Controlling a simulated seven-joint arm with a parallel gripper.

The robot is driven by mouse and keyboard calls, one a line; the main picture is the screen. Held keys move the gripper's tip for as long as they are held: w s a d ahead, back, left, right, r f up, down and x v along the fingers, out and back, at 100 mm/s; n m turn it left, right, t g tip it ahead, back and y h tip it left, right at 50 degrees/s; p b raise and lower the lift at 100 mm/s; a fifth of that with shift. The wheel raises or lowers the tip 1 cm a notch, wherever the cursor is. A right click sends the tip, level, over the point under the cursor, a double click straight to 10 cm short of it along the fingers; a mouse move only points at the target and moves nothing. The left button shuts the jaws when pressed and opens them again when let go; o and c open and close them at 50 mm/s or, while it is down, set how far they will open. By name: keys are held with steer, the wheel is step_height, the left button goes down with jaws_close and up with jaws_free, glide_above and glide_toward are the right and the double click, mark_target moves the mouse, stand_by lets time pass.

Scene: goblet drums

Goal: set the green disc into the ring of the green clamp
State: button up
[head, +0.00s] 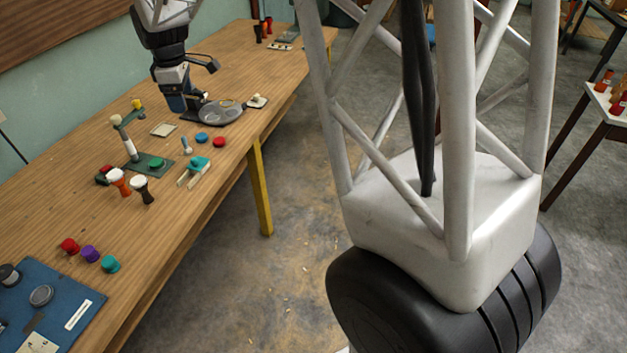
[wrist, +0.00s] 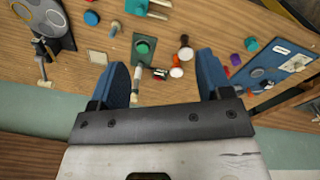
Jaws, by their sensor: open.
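A small green disc (head: 156,163) lies on a dark green plate (head: 165,174). The disc (wrist: 143,47) and plate (wrist: 134,58) also show in the wrist view. The plate is the foot of a green stand (head: 119,127) with a slanting pale cylinder beside it; this looks like the green clamp, but I cannot make out its ring. A teal block with two pale prongs (head: 200,165) lies nearby. My gripper (head: 185,108) is beside the grey round-topped plate. In the wrist view my gripper (wrist: 163,75) has its blue fingers wide apart and empty.
A blue disc (head: 201,138) and a red disc (head: 219,142) lie right of the stand. Coloured caps (head: 90,253) and a blue board (head: 75,299) are at the near end. The grey plate (head: 221,112) is close to my gripper.

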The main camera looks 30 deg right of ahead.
steer(key=s+d+r+m, duration=0.3)
steer(key=s+d, duration=0.2)
steer(key=s, duration=0.6)
steer(key=s+d+r+m, duration=0.3)
steer(key=s+d+m, duration=0.15)
steer(key=s, duration=0.55)
steer(key=s+d+f+m, duration=0.2)
steer(key=s+m, duration=0.1)
steer(key=s, duration=0.8)
steer(key=s+d+f+m+t, duration=0.1)
steer(key=s+d+m, duration=0.2)
steer(key=s, duration=0.8)
steer(key=shift+d+f+m+t, duration=0.25)
steer(key=shift+f+m+t, duration=0.05)
steer(key=shift+f+m, duration=0.05)
steer(key=shift+c, duration=0.5)
